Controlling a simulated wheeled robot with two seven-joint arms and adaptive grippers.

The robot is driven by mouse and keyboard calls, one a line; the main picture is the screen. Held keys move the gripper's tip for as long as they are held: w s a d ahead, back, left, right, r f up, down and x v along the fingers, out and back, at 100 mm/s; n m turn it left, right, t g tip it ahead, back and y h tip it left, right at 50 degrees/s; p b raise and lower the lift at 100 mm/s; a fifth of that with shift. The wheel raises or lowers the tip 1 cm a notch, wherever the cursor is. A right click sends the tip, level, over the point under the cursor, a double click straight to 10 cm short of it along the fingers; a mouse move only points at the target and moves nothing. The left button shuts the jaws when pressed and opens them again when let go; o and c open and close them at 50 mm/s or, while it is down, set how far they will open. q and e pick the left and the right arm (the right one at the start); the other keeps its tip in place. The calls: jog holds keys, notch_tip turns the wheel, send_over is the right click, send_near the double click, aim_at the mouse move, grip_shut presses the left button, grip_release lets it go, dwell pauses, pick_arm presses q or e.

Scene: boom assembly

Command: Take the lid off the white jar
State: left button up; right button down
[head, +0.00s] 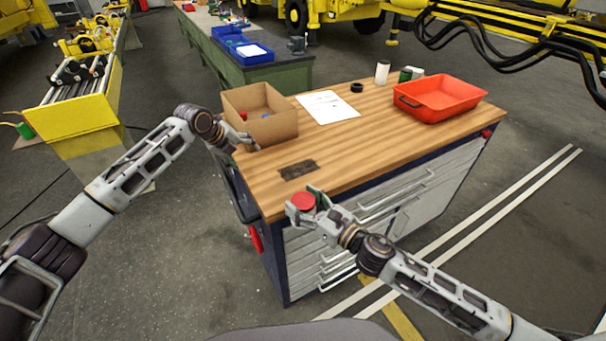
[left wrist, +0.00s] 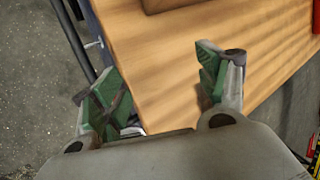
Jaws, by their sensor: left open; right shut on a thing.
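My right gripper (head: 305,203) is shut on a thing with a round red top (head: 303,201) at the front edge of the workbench. The fingers hide most of its body, so I cannot tell whether it is a lidded white jar or a lid alone. A white cylinder (head: 382,72) stands upright at the bench's back edge; no separate lid can be made out on it. My left gripper (head: 247,143) is beside the cardboard box's front corner, apart from the red-topped thing. In the left wrist view its green-padded fingers (left wrist: 160,85) are wide open and empty over the bench edge.
The wooden bench (head: 350,150) carries a cardboard box (head: 270,130) with small parts, a white sheet (head: 328,107), a red tray (head: 443,100), a black ring (head: 356,87), a green can (head: 405,75) and a dark plate (head: 298,169).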

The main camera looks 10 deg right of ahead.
pick_arm(q)
jog(key=s+d+r+m+g+y, duration=0.1)
jog(key=s+d+r+m+g, duration=0.1)
jog(key=s+d+r+m, duration=0.3)
jog(key=s+d+r+m+g, duration=0.1)
jog(key=s+d+m, duration=0.2)
jog(key=s+d, duration=0.45)
notch_tip(320, 180, up, 3)
jog(key=m+g+y, duration=0.2)
jog(key=m+y, duration=0.2)
jog(key=m, duration=0.2)
send_over(303, 200)
jog(key=shift+w, duration=0.35)
jog(key=shift+s+r, duration=0.1)
jog(key=shift+s, duration=0.3)
jog(key=shift+f, duration=4.05)
